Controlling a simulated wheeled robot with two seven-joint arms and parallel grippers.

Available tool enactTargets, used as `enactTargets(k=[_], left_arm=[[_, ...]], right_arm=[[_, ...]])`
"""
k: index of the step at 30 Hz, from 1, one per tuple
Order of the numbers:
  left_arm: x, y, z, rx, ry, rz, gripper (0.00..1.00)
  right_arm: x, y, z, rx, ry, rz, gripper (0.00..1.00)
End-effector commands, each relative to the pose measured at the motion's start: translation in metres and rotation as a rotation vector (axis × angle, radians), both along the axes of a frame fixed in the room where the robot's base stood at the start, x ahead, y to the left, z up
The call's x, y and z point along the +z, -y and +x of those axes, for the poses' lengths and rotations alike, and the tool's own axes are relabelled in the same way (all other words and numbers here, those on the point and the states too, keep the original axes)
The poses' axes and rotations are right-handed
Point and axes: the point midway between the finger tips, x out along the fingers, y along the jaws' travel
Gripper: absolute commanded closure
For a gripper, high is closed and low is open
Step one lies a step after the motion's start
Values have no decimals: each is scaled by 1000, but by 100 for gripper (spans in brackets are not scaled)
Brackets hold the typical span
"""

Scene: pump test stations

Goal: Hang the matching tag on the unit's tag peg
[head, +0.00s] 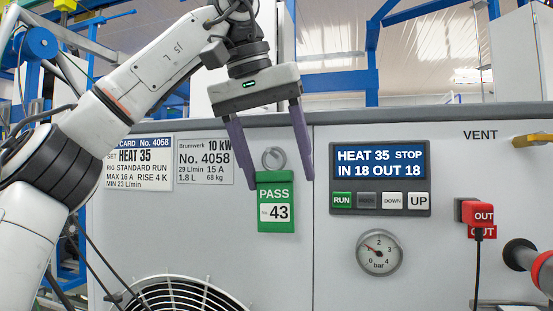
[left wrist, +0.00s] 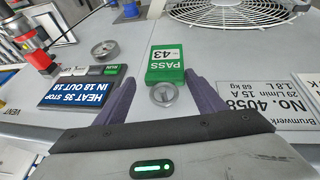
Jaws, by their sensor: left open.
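A green PASS tag, No. 43 (head: 276,223), hangs flat against the unit's grey front panel, just below the round metal tag peg (head: 272,157). It looks to be on the peg, though how its top meets the peg is not clear. The left wrist view also shows the tag (left wrist: 165,63) and the peg's round end (left wrist: 162,95). My left gripper (head: 280,184) is open, its purple fingers pointing down, one on each side of the peg and the tag's top. Nothing is held between them. My right gripper is in neither view.
The rating plate (head: 206,163) reads No. 4058, as does the card (head: 138,163) beside it. Right of the tag are the display (head: 380,161), buttons and a gauge (head: 379,252). A fan grille (head: 185,294) lies below; a red OUT connector (head: 475,212) sits right.

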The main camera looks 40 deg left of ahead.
Motion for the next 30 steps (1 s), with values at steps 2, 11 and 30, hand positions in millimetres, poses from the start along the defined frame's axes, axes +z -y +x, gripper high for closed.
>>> enactTargets(k=[2, 11, 30], left_arm=[[2, -4, 1, 11, 4, 3, 32], [40, 2, -18, 9, 7, 6, 32], [71, 7, -35, 1, 6, 4, 32]], right_arm=[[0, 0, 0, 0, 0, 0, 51], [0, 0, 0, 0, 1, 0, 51], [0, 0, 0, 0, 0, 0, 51]])
